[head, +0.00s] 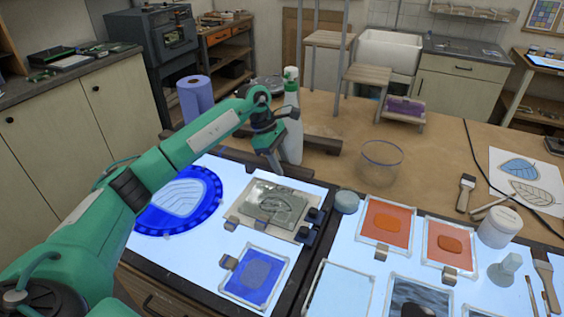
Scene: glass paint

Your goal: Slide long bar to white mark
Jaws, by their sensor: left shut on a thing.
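My left gripper (274,167) reaches in from the left and points down at the back edge of the left light panel. It is shut on what looks like a dark brown long bar (300,172), which runs along that edge. Its fingertips are small and partly hide the bar. A second dark brown bar (322,142) lies farther back, behind the spray bottle. I cannot make out a white mark. My right gripper is not in view.
A white spray bottle (291,120) stands close behind the gripper, with a blue paper roll (195,98) to the left. A glass bowl (381,163) stands right. A framed grey leaf panel (262,222) and blue glass disc (150,226) lie in front.

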